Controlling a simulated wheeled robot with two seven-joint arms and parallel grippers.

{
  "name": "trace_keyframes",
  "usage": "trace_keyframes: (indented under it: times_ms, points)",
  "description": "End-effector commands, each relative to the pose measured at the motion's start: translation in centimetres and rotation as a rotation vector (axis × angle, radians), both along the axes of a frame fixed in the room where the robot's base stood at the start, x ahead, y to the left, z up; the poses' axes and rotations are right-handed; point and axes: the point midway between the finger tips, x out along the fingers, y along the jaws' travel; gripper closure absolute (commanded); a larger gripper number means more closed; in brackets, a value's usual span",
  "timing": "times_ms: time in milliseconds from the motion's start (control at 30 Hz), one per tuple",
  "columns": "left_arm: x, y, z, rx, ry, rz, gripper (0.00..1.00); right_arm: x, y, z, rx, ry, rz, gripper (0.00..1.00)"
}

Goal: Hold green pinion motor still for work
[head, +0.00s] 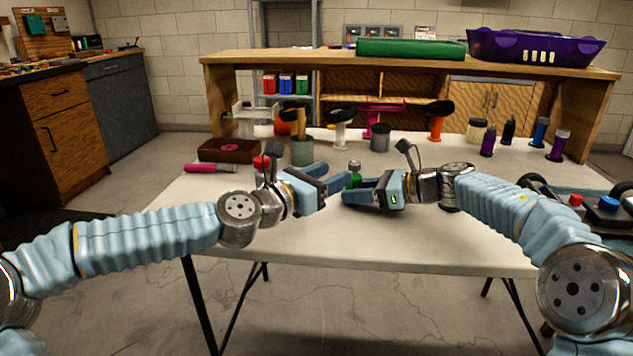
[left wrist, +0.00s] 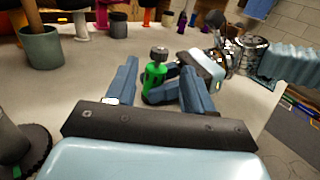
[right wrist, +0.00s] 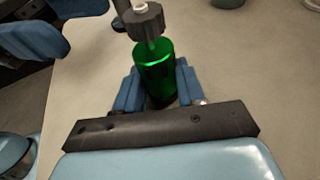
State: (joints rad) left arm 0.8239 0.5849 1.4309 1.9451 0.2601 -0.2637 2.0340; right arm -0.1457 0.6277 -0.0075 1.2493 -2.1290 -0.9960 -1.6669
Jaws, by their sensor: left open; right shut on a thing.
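The green pinion motor (head: 355,178) stands upright above the white table, a green cylinder with a dark grey gear on top. It also shows in the left wrist view (left wrist: 155,75) and, close up, in the right wrist view (right wrist: 156,72). My right gripper (head: 352,194) is shut on the motor's lower body, one finger on each side. My left gripper (head: 340,178) is open and empty, pointing at the motor from the left. In the left wrist view the motor is between the left fingers' lines but beyond their tips.
The white table (head: 300,235) is clear in front. A dark car chassis (head: 600,205) is at the right.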

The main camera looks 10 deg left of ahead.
Motion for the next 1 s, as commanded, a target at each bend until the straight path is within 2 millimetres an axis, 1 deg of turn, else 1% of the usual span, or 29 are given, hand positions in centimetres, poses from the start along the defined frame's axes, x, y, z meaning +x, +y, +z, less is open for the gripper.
trace_keyframes:
  times_ms: [33, 100, 300, 733, 767, 933, 1000]
  points:
    - [-0.7, 0.7, -0.1, 0.002, 0.001, 0.004, 0.48, 0.0, 0.0, 0.0, 0.0, 0.0, 0.0, 0.88]
    - [-1.4, 1.3, -0.1, 0.0, 0.001, 0.003, 0.48, 0.0, 0.0, 0.0, 0.0, 0.0, 0.0, 0.88]
    - [-2.8, 2.3, -0.1, 0.001, 0.001, 0.001, 0.48, 0.0, 0.0, 0.0, 0.0, 0.0, 0.0, 0.88]
    - [-3.1, 2.3, 0.0, 0.001, -0.001, -0.001, 0.48, 0.0, 0.0, 0.0, 0.0, 0.0, -0.001, 0.88]
    - [-3.1, 2.3, 0.0, 0.001, -0.001, -0.001, 0.48, 0.0, 0.0, 0.0, 0.0, 0.0, -0.001, 0.58]
    - [-3.1, 2.3, 0.0, 0.001, -0.001, -0.001, 0.48, 0.0, 0.0, 0.0, 0.001, -0.001, -0.001, 0.32]
    - [-3.1, 2.3, 0.0, 0.001, -0.001, -0.001, 0.48, 0.0, 0.0, 0.0, 0.0, 0.0, 0.0, 0.31]
